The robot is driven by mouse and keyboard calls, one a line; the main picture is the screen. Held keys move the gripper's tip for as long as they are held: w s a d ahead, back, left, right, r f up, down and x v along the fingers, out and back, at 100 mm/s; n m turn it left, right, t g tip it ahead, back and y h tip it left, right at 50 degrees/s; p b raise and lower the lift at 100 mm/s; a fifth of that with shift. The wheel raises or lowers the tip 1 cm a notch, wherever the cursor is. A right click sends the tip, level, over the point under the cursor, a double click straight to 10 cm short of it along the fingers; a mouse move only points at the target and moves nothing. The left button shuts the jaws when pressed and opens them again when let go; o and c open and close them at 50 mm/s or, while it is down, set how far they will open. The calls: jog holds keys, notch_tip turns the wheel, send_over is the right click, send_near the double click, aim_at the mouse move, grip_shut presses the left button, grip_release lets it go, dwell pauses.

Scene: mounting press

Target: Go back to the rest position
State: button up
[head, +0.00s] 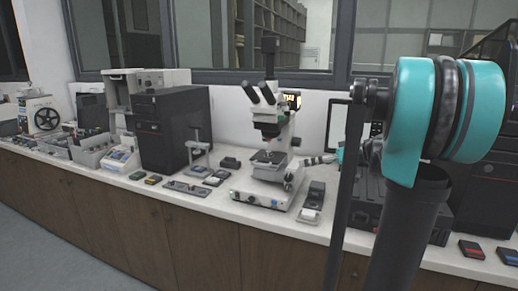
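My arm shows large at the right of the head view, with a teal and black joint and dark links reaching down past the bottom edge.
A long white counter (225,205) over brown cabinets (205,235) carries a black computer tower (168,130), a small stand (198,148), trays (90,150) and a handwheel machine (40,115). Dark equipment stands behind my arm. Grey floor (45,250) is clear at lower left.

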jog(key=s+a+f+m+g+h, duration=0.1)
jog(key=s+a+f+m+h, duration=0.15)
jog(key=s+f, duration=0.5)
jog(key=s+a+f+m+g+h, duration=0.1)
jog(key=s+a+f+m+h, duration=0.2)
jog(key=f, duration=0.7)
jog(key=s+d+f+m+t+h, duration=0.1)
jog(key=s+d+f+m+h, duration=0.2)
jog(key=s+d+f+h, duration=0.4)
jog(key=s+f, duration=0.2)
jog(key=s, duration=0.2)
jog(key=shift+s+d+f+m, duration=0.15)
jog(key=shift+f+m, duration=0.2)
jog(key=shift+f, duration=0.05)
